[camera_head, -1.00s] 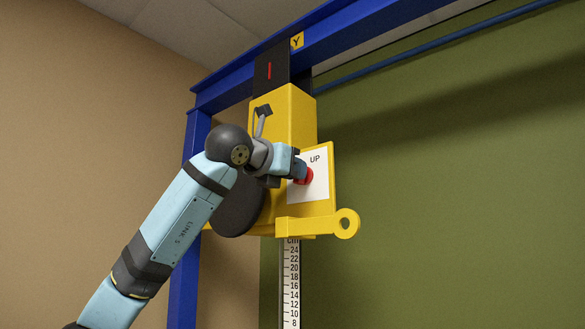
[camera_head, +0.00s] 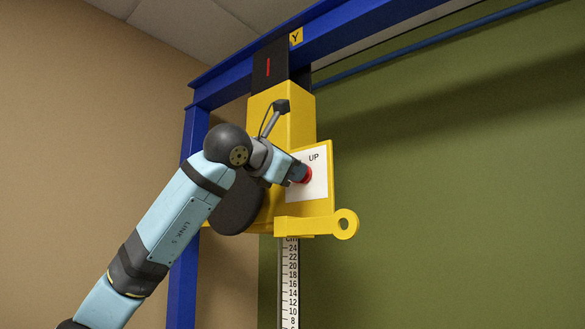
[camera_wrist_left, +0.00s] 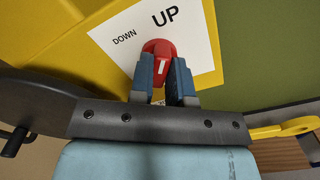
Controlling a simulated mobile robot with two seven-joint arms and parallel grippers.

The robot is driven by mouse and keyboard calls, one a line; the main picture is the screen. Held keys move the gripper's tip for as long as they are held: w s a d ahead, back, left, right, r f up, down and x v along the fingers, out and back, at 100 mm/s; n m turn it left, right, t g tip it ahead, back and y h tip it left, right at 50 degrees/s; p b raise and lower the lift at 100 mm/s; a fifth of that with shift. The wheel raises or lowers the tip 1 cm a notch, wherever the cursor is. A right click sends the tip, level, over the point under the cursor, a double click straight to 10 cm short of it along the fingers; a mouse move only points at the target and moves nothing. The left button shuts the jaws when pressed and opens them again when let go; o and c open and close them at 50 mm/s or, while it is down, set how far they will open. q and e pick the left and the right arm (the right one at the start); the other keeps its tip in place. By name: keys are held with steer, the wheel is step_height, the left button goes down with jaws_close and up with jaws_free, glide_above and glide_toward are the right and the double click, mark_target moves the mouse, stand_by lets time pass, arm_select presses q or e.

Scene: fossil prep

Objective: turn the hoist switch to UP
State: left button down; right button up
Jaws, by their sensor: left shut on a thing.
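The hoist switch is a red knob (camera_wrist_left: 158,47) with a white line on a white panel (camera_wrist_left: 205,55) printed DOWN and UP. In the left wrist view the line runs nearly upright, with its upper end towards UP. My left gripper (camera_wrist_left: 163,70) is shut on the knob, one blue-grey finger on each side. The fingers and palm hide the lower part of the panel. In the head view the left gripper (camera_head: 300,173) reaches the red knob (camera_head: 307,175) from the left, below the UP label. My right gripper is not in view.
The panel sits on the yellow hoist body (camera_head: 290,118), which hangs from a blue beam (camera_head: 370,35). A yellow arm with a ring (camera_head: 346,223) juts out below the panel. A vertical centimetre scale (camera_head: 290,280) hangs underneath. Open space lies to the right.

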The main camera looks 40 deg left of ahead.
arm_select(q)
steer(key=c, duration=1.1)
jaws_free()
steer(key=s, duration=0.4)
steer(key=s+b, duration=0.1)
steer(key=s, duration=0.4)
steer(key=s+a+b, duration=0.1)
steer(key=s, duration=0.3)
steer(key=shift+s+a, duration=0.1)
steer(key=shift+s, duration=0.3)
